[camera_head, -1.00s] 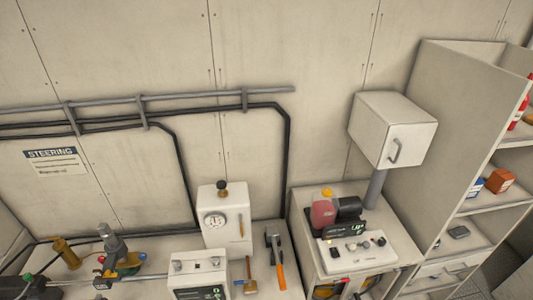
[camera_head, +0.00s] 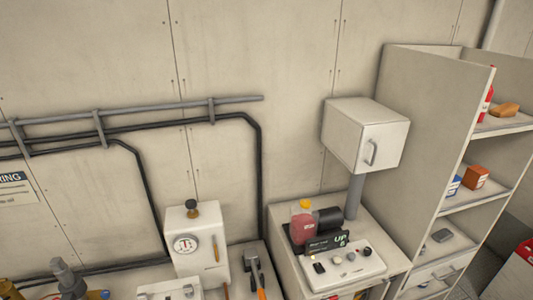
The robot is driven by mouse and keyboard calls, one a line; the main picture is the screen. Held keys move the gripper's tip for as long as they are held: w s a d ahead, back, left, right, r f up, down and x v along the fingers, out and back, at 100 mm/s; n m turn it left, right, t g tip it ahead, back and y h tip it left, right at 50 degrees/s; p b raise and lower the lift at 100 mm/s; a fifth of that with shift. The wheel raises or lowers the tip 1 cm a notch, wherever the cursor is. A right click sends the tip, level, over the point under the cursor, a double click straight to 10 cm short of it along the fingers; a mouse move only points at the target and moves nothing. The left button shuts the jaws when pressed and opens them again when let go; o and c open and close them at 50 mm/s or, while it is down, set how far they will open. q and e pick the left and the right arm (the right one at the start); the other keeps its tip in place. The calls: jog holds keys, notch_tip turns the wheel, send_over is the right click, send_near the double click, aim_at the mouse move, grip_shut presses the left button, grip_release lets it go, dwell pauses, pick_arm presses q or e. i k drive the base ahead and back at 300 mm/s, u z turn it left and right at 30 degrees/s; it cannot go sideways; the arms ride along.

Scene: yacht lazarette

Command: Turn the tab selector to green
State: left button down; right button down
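A white control panel (camera_head: 341,269) with several small knobs and buttons sits on top of the right-hand cabinet. A small dark display (camera_head: 327,243) with pale green lettering reading "UP" stands at its back edge. I cannot tell which control is the tab selector, or what colour it points to; the knobs are too small to read. Neither of my grippers is in view.
A red bottle (camera_head: 303,228) and a black cylinder (camera_head: 331,217) stand behind the display. A white box (camera_head: 367,133) on a post rises behind the panel. A gauge box (camera_head: 195,246) and hammer (camera_head: 254,268) are left. Shelves (camera_head: 478,196) stand right.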

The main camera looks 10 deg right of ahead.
aim_at(368, 251)
jog(key=z, duration=1.35)
